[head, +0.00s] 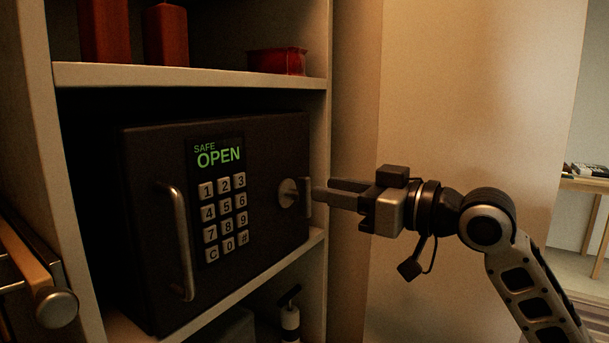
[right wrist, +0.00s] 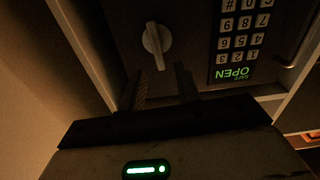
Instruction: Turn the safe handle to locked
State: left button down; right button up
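The dark safe (head: 150,230) sits on a shelf, its door closed, and its display (head: 218,154) reads "SAFE OPEN" in green. The safe handle (head: 288,193) is a small silver turn knob with a flat grip, right of the keypad. It also shows in the right wrist view (right wrist: 155,38), its grip nearly upright in the picture. My right gripper (head: 322,192) points at the handle from the right, its tips close to the grip. In the right wrist view its two fingers (right wrist: 161,72) are apart, near either side of the grip's lower end; contact cannot be told. My left gripper is out of view.
A vertical bar pull (head: 181,240) is on the left of the safe door, beside the keypad (head: 225,220). The shelf above (head: 190,76) holds red objects. A cabinet side panel frames the safe on the right. A bottle (head: 290,320) stands below.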

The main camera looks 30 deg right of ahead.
aim_at(310, 186)
jog(key=p+x, duration=0.1)
jog(key=x, duration=0.5)
jog(key=shift+p, duration=0.3)
grip_shut()
